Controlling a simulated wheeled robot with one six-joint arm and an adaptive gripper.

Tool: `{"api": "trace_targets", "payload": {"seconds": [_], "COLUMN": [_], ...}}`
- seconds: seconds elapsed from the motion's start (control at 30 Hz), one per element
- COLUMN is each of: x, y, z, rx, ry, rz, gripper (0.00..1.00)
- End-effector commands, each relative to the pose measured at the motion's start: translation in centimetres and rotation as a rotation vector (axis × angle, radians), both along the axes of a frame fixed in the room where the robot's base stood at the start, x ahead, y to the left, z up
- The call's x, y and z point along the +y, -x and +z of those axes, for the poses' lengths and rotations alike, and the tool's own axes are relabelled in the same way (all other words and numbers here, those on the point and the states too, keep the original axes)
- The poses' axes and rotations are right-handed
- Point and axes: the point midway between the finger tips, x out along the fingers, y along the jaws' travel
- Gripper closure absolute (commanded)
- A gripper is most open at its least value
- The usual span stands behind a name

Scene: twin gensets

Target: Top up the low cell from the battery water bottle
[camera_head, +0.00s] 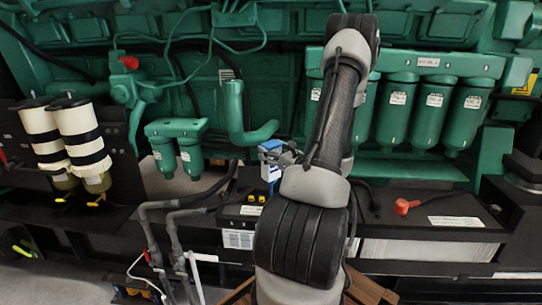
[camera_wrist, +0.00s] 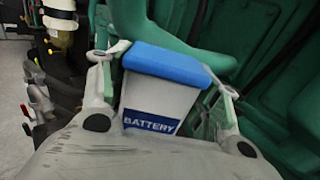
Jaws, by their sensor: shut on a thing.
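The battery water bottle (camera_wrist: 155,98) is white with a blue top and a blue label reading "BATTERY". My gripper (camera_wrist: 163,82) is shut on it, with one finger on each side. In the head view the bottle (camera_head: 270,168) is held above the black battery (camera_head: 236,212), partly hidden by my gripper (camera_head: 281,154). Small yellow caps (camera_head: 256,199) show on the battery top, below the bottle. My arm hides the middle of the battery. I cannot tell which cell is low. The bottle looks close to upright in the head view.
A green engine with filter canisters (camera_head: 395,105) stands behind. A curved green pipe (camera_head: 236,112) is close behind the bottle. A red terminal cover (camera_head: 403,206) lies to the right. Grey hoses (camera_head: 172,235) rise in front on the left. White filters (camera_head: 82,135) stand further left.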

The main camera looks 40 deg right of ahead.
Motion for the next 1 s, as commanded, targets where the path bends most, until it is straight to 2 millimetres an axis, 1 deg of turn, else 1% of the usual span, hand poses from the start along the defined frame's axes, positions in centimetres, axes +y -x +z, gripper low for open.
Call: {"api": "trace_targets", "payload": {"seconds": [0.27, 0.4, 0.6, 1.0], "x": [-2.2, -2.3, -2.2, -2.2], "y": [-1.9, -1.9, -1.9, -1.9], "z": [0.0, -1.4, -2.6, -2.9], "rx": [-0.002, 0.000, 0.000, -0.001], "ry": [0.001, -0.001, -0.001, 0.001], "rz": [0.001, 0.000, 0.000, 0.000], "gripper": [0.66, 0.66, 0.66, 0.66]}}
